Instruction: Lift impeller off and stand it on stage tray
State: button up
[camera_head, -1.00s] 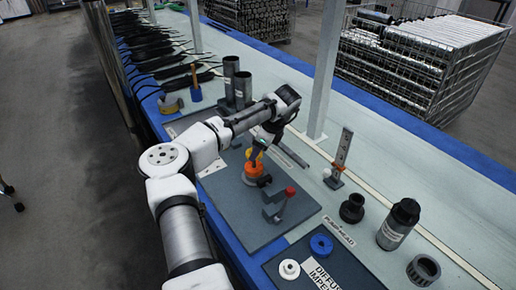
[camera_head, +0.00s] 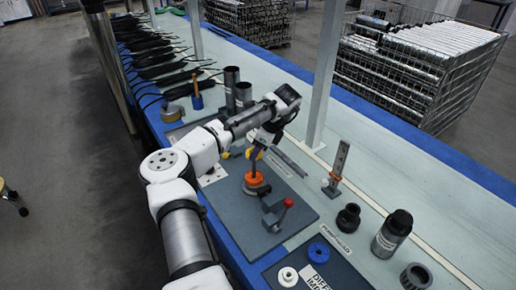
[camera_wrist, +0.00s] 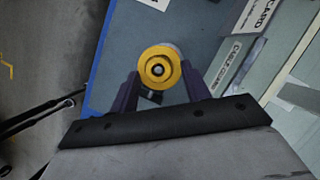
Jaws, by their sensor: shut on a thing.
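The yellow round impeller (camera_wrist: 158,68) is between the two dark fingers of my gripper (camera_wrist: 160,84) in the wrist view, with a round hub at its centre. My gripper (camera_head: 255,150) is shut on it. In the head view a bit of yellow (camera_head: 250,153) shows at the fingers, above the orange piece (camera_head: 254,180) on the grey work plate (camera_head: 225,190). A thin dark shaft rises from the orange piece towards my gripper. I cannot tell whether the impeller is still around the shaft. The dark tray (camera_head: 345,270) lettered with impeller is at the bottom, partly cut off.
A blue disc (camera_head: 318,252) and a white disc (camera_head: 288,276) lie on the tray. A red-knobbed clamp (camera_head: 277,214) stands between. Right are an upright gauge (camera_head: 338,168), a black fitting (camera_head: 348,217), and a dark capped cylinder (camera_head: 391,234). Dark tubes (camera_head: 232,88) stand behind my arm.

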jog(key=shift+r+p, duration=2.3)
jog(key=shift+r, duration=0.45)
jog(key=shift+f, duration=0.1)
